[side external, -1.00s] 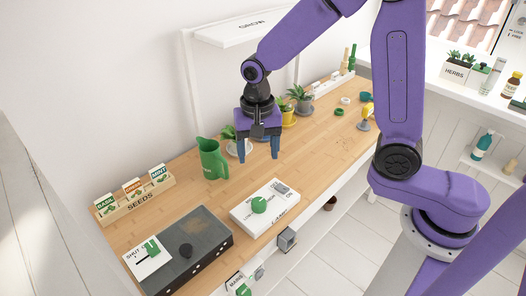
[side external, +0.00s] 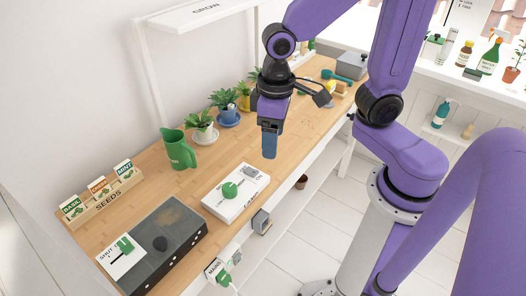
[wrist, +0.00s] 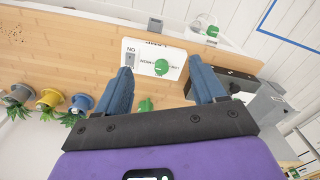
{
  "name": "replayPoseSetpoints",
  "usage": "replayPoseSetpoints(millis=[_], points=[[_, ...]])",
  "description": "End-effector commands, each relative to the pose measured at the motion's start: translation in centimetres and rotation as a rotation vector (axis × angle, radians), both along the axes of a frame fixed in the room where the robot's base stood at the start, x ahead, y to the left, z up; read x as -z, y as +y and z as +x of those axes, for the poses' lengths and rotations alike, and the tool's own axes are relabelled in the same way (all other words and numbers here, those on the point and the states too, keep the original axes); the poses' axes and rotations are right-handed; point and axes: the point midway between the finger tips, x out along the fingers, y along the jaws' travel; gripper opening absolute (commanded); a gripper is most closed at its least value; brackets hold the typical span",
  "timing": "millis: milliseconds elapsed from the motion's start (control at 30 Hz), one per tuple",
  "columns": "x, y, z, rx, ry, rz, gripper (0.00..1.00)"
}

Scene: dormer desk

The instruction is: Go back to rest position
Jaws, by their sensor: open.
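My gripper (side external: 268,142) hangs in the air above the wooden desk, fingers pointing down, to the right of the green jug and above the white box with a green knob (side external: 231,190). In the wrist view the two blue fingers (wrist: 162,88) stand apart with nothing between them. That view also shows the white box (wrist: 140,72) beyond the fingertips. The green jug (side external: 179,150) stands upright on the desk.
Potted plants (side external: 202,126) line the back of the wooden desk (side external: 150,190). A seed rack (side external: 102,197) and a dark grey box (side external: 178,226) are at the left. A white shelf (side external: 200,14) rises behind. Bare desk lies right of the jug.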

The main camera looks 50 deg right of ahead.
Motion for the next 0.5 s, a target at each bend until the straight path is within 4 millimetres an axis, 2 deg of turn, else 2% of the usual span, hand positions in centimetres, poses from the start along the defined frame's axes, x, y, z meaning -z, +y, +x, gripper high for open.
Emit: replayPoseSetpoints(millis=[500], points=[[-1.1,-4.2,-9.3,-0.564,-0.012,0.005,0.69]])
